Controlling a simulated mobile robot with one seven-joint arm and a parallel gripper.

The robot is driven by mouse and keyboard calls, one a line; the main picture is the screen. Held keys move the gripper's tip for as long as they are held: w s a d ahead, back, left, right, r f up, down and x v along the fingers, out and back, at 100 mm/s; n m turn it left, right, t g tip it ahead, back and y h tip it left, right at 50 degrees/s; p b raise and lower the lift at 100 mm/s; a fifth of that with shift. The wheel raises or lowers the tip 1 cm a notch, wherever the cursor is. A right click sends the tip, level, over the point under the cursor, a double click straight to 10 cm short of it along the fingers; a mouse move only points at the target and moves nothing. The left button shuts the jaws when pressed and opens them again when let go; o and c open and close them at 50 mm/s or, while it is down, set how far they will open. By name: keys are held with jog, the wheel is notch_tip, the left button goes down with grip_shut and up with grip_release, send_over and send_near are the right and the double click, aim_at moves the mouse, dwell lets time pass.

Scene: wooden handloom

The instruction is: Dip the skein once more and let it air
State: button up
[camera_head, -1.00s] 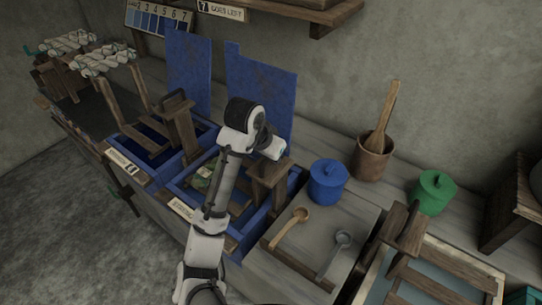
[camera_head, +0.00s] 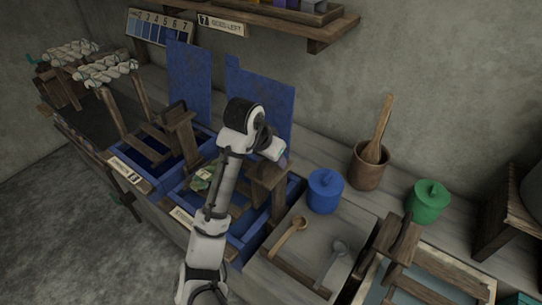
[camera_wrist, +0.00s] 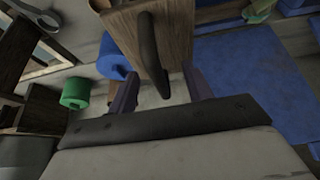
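The skein looks like the pale green-yellow bundle (camera_head: 204,178) in the blue right-hand vat (camera_head: 246,238); my arm partly covers it, and I cannot tell how wet it is. A wooden post (camera_head: 268,185) stands at that vat's right end. My gripper (camera_wrist: 160,72) is at this post. In the wrist view its two fingers are apart, on either side of a dark curved handle (camera_wrist: 150,50) on a wooden board (camera_wrist: 178,35). I see gaps beside the handle. The left-hand vat (camera_head: 160,180) holds a similar wooden frame (camera_head: 180,130).
White skeins (camera_head: 105,70) hang on racks at the far left. Blue panels (camera_head: 260,100) stand behind the vats. A blue pot (camera_head: 325,190), a mortar (camera_head: 368,165), a green pot (camera_head: 428,202) and ladles (camera_head: 290,232) are to the right. A shelf (camera_head: 320,30) overhangs the back.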

jog(key=o, duration=0.8)
jog(key=shift+o, duration=0.2)
jog(key=shift+a, duration=0.1)
jog(key=shift+r, duration=3.45)
